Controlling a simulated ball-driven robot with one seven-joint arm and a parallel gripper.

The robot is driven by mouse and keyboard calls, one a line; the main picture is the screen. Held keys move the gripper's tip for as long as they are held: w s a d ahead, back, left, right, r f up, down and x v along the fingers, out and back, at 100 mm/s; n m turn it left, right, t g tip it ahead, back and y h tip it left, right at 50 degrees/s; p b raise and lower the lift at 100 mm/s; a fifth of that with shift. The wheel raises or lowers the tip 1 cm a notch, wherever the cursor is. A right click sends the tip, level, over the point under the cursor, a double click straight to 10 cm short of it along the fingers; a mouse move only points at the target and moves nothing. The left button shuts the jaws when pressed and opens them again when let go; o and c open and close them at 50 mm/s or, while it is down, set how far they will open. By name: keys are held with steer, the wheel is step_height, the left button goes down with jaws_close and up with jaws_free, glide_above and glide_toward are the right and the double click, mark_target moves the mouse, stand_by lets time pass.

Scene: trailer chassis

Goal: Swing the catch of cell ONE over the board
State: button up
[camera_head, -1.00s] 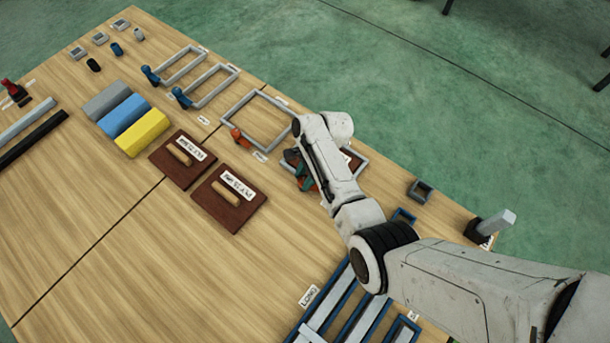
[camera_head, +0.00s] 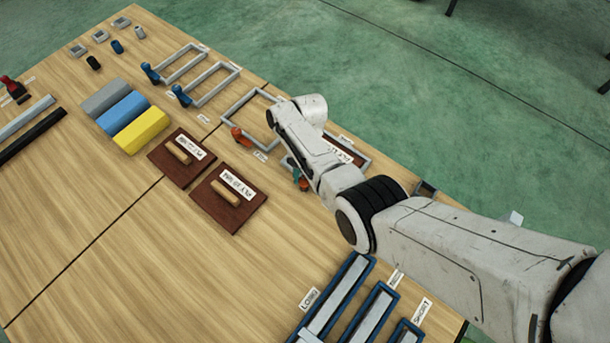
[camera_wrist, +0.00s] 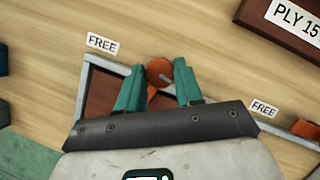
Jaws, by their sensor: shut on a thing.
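My gripper (camera_wrist: 157,88) has teal fingers, shut on the orange catch (camera_wrist: 158,69), whose round knob shows between the tips in the wrist view. The catch sits at the near rail of a grey cell frame (camera_wrist: 80,95). A brown board (camera_wrist: 102,92) lies inside that frame, partly hidden by my fingers. In the head view, my gripper (camera_head: 301,181) is mostly hidden under my arm, beside the frame (camera_head: 361,166) and the labelled board (camera_head: 338,151). I cannot read which cell is ONE. How far the catch laps over the board is hidden.
An empty grey frame (camera_head: 229,112) with its own orange catch (camera_head: 240,137) lies to the left. Two handled brown boards (camera_head: 201,201) (camera_head: 160,157) lie nearby on the table. Blue trays (camera_head: 340,290) stand at the front right. The table's left front is clear.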

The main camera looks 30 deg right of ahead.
steer(key=shift+n+g+h, duration=0.3)
steer(key=shift+n+h, duration=0.2)
steer(key=shift+n, duration=0.8)
steer(key=shift+b, duration=0.3)
steer(key=o, duration=1)
steer(key=p+v, duration=0.2)
steer(key=v, duration=0.8)
steer(key=shift+w+r, duration=0.15)
steer(key=shift+r, duration=0.2)
